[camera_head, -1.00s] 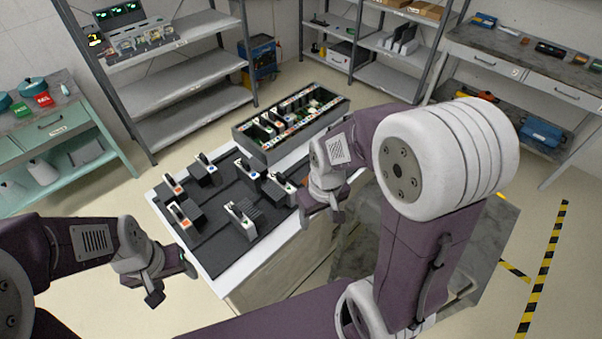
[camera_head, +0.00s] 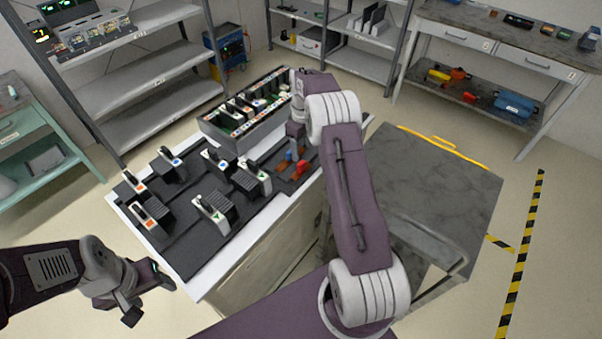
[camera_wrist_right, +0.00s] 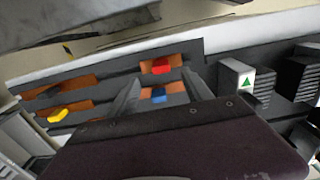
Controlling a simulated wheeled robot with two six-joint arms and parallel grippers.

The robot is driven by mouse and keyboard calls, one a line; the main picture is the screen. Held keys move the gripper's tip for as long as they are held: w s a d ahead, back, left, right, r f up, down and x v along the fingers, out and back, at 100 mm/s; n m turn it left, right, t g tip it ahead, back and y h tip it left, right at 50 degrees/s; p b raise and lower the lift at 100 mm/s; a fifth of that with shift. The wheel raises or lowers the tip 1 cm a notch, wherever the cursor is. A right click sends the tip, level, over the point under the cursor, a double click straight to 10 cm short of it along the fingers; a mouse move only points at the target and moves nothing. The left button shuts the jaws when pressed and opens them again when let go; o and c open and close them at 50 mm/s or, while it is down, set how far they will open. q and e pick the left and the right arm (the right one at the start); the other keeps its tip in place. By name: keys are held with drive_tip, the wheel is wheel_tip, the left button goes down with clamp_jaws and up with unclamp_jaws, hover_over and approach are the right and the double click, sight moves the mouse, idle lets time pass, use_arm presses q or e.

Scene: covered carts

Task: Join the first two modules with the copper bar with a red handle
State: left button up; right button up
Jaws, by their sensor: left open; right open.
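The copper bar with the red handle (camera_head: 300,169) lies at the right end of the black cart top; its red handle (camera_wrist_right: 160,66) shows clearly in the right wrist view. My right gripper (camera_wrist_right: 160,80) is open and empty above the bars, its fingers to either side of the red and blue handles in that view; I see no contact. Modules with orange (camera_head: 150,213), blue (camera_head: 172,162) and green (camera_head: 212,212) marks stand upright on the cart top. My left gripper (camera_head: 150,296) is open and empty, off the cart's near left edge.
A copper bar with a blue handle (camera_wrist_right: 158,95) lies beside the red one. A yellow-handled bar (camera_wrist_right: 57,115) is further left in the wrist view. A dark crate (camera_head: 228,140) with several parts stands at the cart's back. A grey-topped cart (camera_head: 440,190) stands to the right.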

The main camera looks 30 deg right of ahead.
sight(301, 163)
drive_tip(key=shift+d+f, duration=0.1)
drive_tip(key=shift+d, duration=0.05)
drive_tip(key=shift+s+f, duration=0.15)
drive_tip(key=shift+f, duration=0.05)
drive_tip(key=shift+a+f+p, duration=0.2)
drive_tip(key=shift+f+p, duration=0.1)
drive_tip(key=shift+f, duration=1.4)
drive_tip(key=f, duration=0.3)
drive_tip(key=f+p, duration=0.1)
drive_tip(key=shift+w+a+f, duration=0.1)
drive_tip(key=shift+w+f, duration=0.25)
drive_tip(key=shift+f, duration=0.2)
drive_tip(key=shift+r, duration=0.1)
clamp_jaws()
